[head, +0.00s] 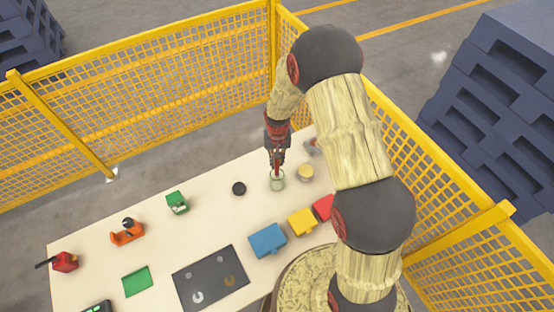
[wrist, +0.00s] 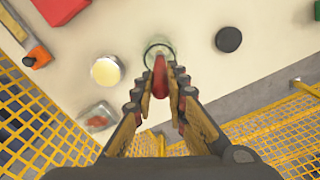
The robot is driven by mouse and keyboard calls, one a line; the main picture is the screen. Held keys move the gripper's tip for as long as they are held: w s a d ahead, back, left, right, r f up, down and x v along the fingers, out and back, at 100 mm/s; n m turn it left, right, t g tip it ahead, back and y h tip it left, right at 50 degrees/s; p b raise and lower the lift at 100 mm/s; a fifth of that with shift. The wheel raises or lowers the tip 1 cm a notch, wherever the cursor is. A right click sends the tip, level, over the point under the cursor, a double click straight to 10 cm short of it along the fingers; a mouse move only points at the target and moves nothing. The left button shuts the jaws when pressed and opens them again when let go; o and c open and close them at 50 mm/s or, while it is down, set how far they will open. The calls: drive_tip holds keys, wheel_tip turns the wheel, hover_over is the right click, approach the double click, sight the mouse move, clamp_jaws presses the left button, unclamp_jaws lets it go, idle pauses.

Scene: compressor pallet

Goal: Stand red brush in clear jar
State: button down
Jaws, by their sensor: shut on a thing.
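The clear jar (head: 277,182) stands upright on the table, directly below my gripper (head: 276,158) in the head view. My gripper is shut on the red brush (wrist: 160,72) and points down. In the wrist view the red brush lies between the fingertips (wrist: 159,92) and overlaps the near part of the jar (wrist: 157,46). In the head view its lower end meets the jar's mouth. I cannot tell how far inside the jar it reaches. The fingers hide much of the brush.
Near the jar are a yellow-topped round container (head: 305,172), a black disc (head: 239,188) and a grey box with a red part (head: 311,146). Blue (head: 268,240), yellow (head: 301,221) and red bins stand in front. Yellow mesh fencing (head: 190,85) runs behind the table.

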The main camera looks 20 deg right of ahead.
drive_tip(key=shift+f, duration=0.15)
drive_tip(key=c, duration=1.8)
unclamp_jaws()
drive_tip(key=shift+o, duration=0.6)
wheel_tip(320, 180, up, 12)
drive_tip(key=shift+f, duration=0.1)
